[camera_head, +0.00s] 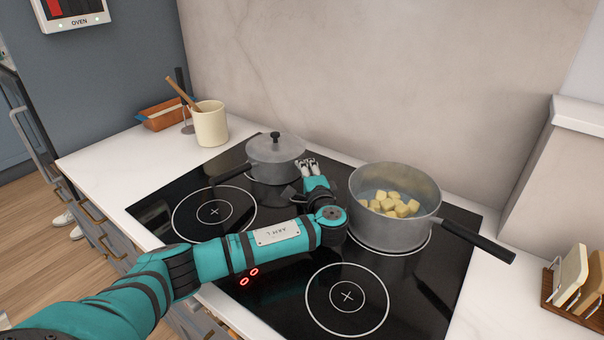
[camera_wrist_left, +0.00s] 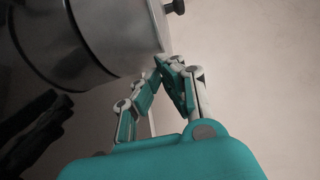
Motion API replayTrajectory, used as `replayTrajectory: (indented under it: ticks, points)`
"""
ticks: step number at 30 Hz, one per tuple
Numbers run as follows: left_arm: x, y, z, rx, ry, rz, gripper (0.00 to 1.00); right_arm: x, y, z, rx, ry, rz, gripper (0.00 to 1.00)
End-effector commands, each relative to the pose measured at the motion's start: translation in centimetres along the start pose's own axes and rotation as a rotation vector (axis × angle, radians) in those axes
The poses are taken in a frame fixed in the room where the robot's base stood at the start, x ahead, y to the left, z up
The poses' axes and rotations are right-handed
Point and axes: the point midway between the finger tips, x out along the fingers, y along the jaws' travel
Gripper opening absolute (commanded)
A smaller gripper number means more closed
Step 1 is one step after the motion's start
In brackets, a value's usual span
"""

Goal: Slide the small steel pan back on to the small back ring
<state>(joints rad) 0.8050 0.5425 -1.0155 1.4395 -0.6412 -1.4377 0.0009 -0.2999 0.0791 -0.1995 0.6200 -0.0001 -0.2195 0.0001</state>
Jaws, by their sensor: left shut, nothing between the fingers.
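The small steel pan (camera_head: 272,160) stands upright at the back left of the hob with its lid on and its black handle pointing left. White arc of the small back ring (camera_head: 268,183) shows in front of and under its base. My left gripper (camera_head: 307,163) is shut and empty at the right side of the pan. In the left wrist view the pan (camera_wrist_left: 105,35) fills the upper left, and the closed fingertips (camera_wrist_left: 168,62) are right by its wall; I cannot tell whether they touch. My right gripper is not in view.
A larger steel pot (camera_head: 392,228) with pale cubes in liquid stands just right of my left wrist, handle pointing right. The front left ring (camera_head: 214,211) and front right ring (camera_head: 347,295) are bare. A cream crock (camera_head: 211,125) and terracotta dish (camera_head: 162,115) stand on the left counter.

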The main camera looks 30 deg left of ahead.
Motion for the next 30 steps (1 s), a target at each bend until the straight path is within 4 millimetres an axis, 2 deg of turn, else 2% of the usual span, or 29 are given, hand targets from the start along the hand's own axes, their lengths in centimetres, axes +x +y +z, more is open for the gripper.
replayTrajectory:
  ticks: [6,9,21,27,30]
  points:
    - [0.0,2.8,-0.1,0.000,0.001,-0.001,0.00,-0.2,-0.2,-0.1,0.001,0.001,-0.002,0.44]
    - [0.6,2.5,0.6,0.000,0.000,-0.002,0.00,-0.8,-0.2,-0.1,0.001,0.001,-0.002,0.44]
    - [0.8,2.7,0.8,-0.001,0.000,0.000,0.00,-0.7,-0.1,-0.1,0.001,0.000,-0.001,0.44]
    - [2.4,2.8,2.4,0.000,-0.002,0.000,0.00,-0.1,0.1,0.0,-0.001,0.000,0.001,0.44]
    - [2.5,2.6,2.5,-0.001,0.000,-0.001,0.00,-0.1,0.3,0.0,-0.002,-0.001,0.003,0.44]
